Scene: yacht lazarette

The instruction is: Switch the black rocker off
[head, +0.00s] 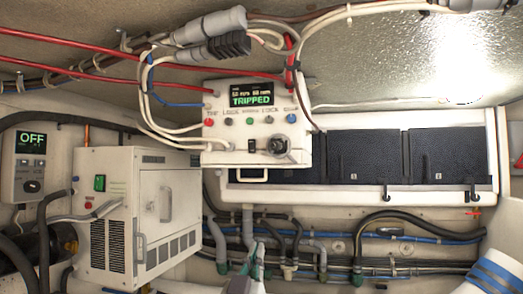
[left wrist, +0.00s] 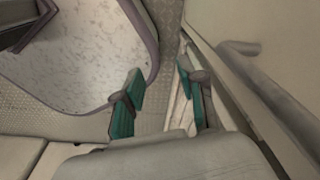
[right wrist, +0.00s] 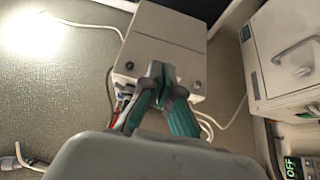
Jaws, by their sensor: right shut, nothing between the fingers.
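A white control box (head: 213,153) hangs in the middle of the head view, its screen (head: 251,99) reading TRIPPED in green. A small black rocker (head: 252,146) sits low on its front, left of a dark round knob (head: 280,146). Whether it is on or off is too small to tell. My right gripper (head: 258,250) is below the box, shut and empty. In the right wrist view its fingertips (right wrist: 158,72) overlap the box (right wrist: 165,28); the rocker cannot be made out there. My left gripper (left wrist: 163,74) is open and empty, away from the box.
A white cabinet (head: 120,160) with a green switch stands at left, beside a wall unit (head: 30,140) reading OFF. Red and white cables run above the box. Dark panels (head: 370,155) are at right; pipes and hoses run below.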

